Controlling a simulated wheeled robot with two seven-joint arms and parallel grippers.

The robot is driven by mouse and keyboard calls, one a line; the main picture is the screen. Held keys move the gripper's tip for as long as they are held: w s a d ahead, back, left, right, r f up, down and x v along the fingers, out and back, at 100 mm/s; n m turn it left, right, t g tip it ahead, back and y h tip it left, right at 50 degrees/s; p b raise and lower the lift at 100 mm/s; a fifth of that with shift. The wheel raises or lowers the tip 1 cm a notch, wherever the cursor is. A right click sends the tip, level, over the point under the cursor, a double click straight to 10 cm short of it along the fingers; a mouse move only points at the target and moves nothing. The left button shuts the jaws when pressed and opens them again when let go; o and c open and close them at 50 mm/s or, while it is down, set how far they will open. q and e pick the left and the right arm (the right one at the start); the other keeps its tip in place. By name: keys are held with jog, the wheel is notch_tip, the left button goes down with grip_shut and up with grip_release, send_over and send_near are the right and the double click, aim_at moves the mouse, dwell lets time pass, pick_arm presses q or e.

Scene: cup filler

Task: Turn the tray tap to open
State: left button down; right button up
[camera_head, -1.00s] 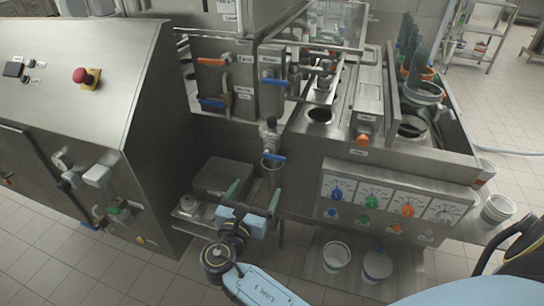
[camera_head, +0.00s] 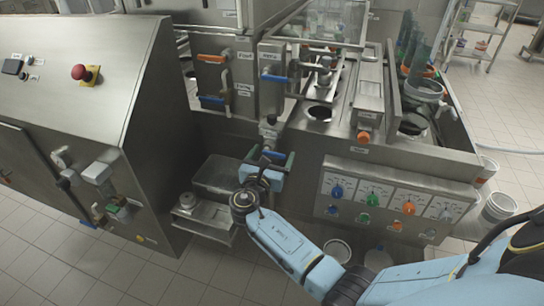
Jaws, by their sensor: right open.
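A metal tap (camera_head: 269,132) with a blue handle (camera_head: 275,154) hangs below the steel tanks at the middle. A grey rectangular tray (camera_head: 212,175) sits below and to its left. My right gripper (camera_head: 270,157) is open at the tap, with one green finger on each side of the blue handle. I cannot tell whether the fingers touch it. The gripper body and wrist hide part of the space under the tap. My left gripper is not in view.
Other taps have an orange handle (camera_head: 212,58) and a blue handle (camera_head: 273,78) above. A panel of coloured knobs (camera_head: 392,207) is to the right. A steel cabinet with a red button (camera_head: 79,72) stands at the left. White buckets (camera_head: 498,207) are on the floor at right.

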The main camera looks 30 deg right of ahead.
jog(key=shift+c, duration=0.2)
jog(key=c, duration=0.9)
jog(key=shift+c, duration=0.2)
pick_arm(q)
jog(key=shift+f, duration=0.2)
pick_arm(e)
jog(key=shift+f+m, duration=0.15)
jog(key=shift+m, duration=0.15)
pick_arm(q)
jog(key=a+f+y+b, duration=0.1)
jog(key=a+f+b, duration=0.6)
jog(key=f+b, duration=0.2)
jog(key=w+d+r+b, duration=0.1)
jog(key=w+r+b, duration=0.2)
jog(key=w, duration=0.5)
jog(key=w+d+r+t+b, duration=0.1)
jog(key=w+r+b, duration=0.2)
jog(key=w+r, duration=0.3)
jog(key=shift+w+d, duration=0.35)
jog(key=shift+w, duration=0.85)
pick_arm(e)
jog(key=shift+w+a+f+m, duration=0.25)
jog(key=shift+f+m, duration=0.25)
jog(key=shift+m, duration=2.4)
jog(key=shift+w+a+f+m, duration=0.25)
jog(key=shift+f+m, duration=0.3)
jog(key=shift+m, duration=2.35)
jog(key=shift+w+a+f+m, duration=0.25)
jog(key=shift+f+m, duration=0.25)
jog(key=shift+m, duration=2.4)
